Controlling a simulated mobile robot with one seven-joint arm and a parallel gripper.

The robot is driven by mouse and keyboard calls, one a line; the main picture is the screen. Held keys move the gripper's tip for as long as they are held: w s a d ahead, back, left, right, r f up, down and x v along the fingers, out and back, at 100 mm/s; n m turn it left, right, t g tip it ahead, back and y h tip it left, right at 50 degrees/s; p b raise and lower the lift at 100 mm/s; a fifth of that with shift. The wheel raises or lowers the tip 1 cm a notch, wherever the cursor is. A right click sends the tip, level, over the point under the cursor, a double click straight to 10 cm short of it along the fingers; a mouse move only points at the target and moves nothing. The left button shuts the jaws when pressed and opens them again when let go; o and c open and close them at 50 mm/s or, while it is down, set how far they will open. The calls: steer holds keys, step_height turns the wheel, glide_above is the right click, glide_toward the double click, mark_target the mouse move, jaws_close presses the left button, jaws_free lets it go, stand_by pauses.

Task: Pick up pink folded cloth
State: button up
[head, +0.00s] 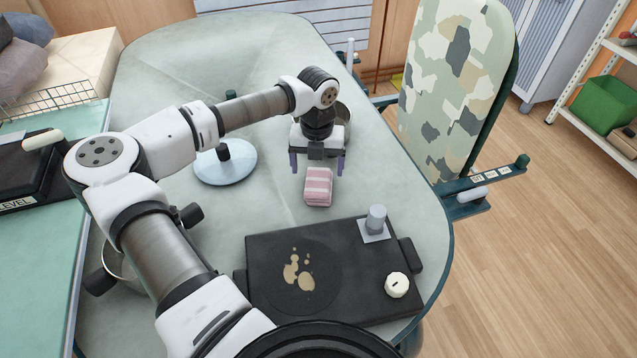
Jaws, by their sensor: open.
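The pink folded cloth (318,187) has pale stripes and lies on the grey-green table (182,80), just behind the black hot plate. My gripper (316,169) points down with its two fingers apart, one toward each side of the cloth's far end. It appears above or slightly behind the cloth. From this one view I cannot tell the exact height of the fingertips, and nothing shows between them.
A black hot plate (262,248) with a cream knob (397,285) stands in front of the cloth. A pale round lid (235,174) lies to the left. A metal pot, partly hidden, stands behind my gripper.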

mark_target(319, 180)
steer(key=shift+d+f+p, duration=0.2)
steer(key=shift+f+p, duration=0.8)
steer(key=shift+f, duration=1.9)
steer(key=c, duration=1.2)
steer(key=shift+o, duration=0.2)
steer(key=shift+r, duration=0.1)
step_height(319, 180, up, 20)
steer(key=b, duration=0.3)
